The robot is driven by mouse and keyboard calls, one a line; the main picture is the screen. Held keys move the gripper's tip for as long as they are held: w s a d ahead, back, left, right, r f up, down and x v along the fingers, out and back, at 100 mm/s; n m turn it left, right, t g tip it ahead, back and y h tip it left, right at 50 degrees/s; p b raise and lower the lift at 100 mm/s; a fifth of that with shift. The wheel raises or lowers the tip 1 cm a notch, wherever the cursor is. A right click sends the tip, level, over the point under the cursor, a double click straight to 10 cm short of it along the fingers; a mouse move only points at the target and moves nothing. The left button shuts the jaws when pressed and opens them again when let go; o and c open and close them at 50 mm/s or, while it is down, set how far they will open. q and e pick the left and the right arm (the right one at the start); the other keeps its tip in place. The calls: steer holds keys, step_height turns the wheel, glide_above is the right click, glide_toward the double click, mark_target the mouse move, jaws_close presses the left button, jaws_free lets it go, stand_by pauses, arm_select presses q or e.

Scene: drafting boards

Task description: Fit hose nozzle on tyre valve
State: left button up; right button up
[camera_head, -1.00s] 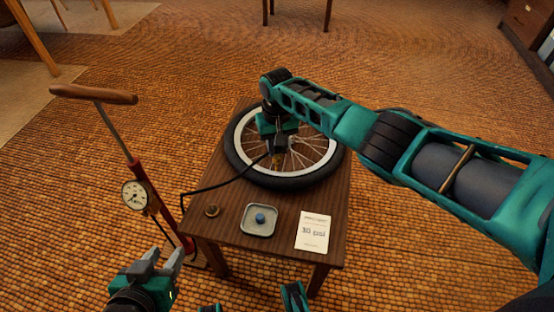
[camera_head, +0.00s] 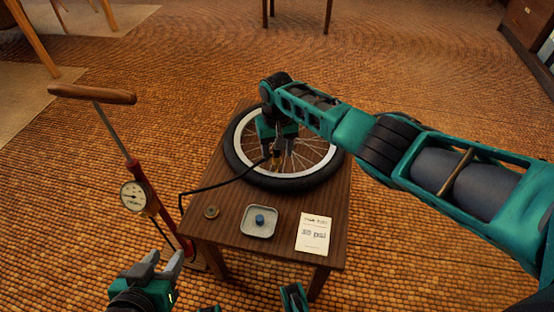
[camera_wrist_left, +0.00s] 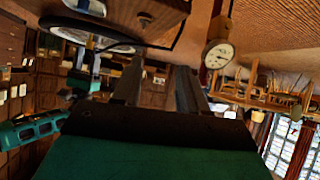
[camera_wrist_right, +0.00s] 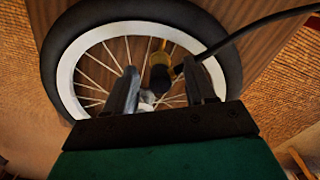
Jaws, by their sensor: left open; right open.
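The tyre (camera_head: 295,183) with its white rim and spokes lies flat on a small wooden table. The hose nozzle (camera_head: 276,153), brass and black, is at the near inner side of the rim; it also shows in the right wrist view (camera_wrist_right: 160,76). The black hose (camera_head: 215,187) runs from it towards the pump (camera_head: 150,190). The valve is not clearly distinguishable, so I cannot tell how the nozzle sits on it. My right gripper (camera_head: 277,150) is open, its fingers on either side of the nozzle and apart. My left gripper (camera_head: 163,262) is open and empty near the pump's foot.
The pump's gauge (camera_head: 133,197) faces me. A grey tray (camera_head: 248,231) with a blue cap (camera_head: 260,219), a small brown disc (camera_head: 211,212) and a pressure card (camera_head: 314,234) lie at the table's near side. Carpet surrounds the table.

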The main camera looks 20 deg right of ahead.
steer(key=shift+r+p, duration=0.35)
steer(key=shift+r, duration=0.15)
arm_select(q)
steer(key=r+p, duration=0.1)
steer(key=p, duration=0.1)
steer(key=r+p, duration=0.1)
steer(key=r, duration=0.1)
steer(key=a+r+p, duration=0.1)
steer(key=p, duration=0.1)
steer(key=shift+s+r+p, duration=0.25)
steer(key=shift+r+p, duration=0.05)
steer(key=shift+r, duration=0.05)
arm_select(e)
step_height(320, 180, up, 12)
